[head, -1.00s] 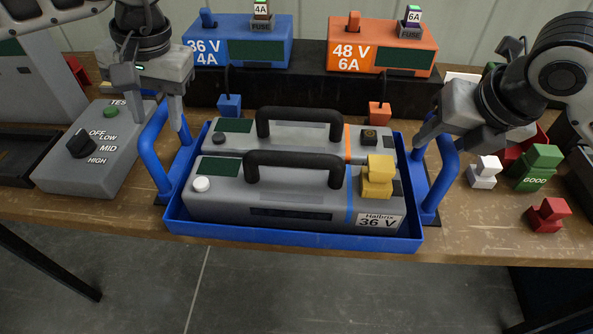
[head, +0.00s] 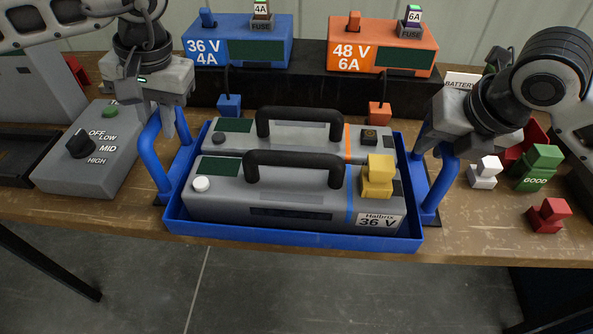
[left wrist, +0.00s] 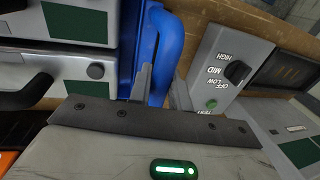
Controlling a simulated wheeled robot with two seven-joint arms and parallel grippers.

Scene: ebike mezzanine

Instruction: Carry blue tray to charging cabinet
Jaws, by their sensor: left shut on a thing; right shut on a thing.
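The blue tray (head: 300,238) sits on the wooden bench with two grey battery packs in it. The front pack (head: 270,197) has a blue stripe, a yellow block and a "36 V" label; the rear pack (head: 225,142) has an orange stripe. My left gripper (head: 168,125) is shut on the tray's left handle (head: 150,160), which also shows in the left wrist view (left wrist: 168,50). My right gripper (head: 430,140) is shut on the right handle (head: 441,185); its fingertips are partly hidden. The charging cabinet cannot be made out.
A blue 36 V charger (head: 238,45) and an orange 48 V charger (head: 383,48) stand behind the tray. A grey tester with a dial (head: 85,148) is at left. White (head: 485,172), green (head: 538,168) and red (head: 548,215) blocks lie at right. Open floor is in front.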

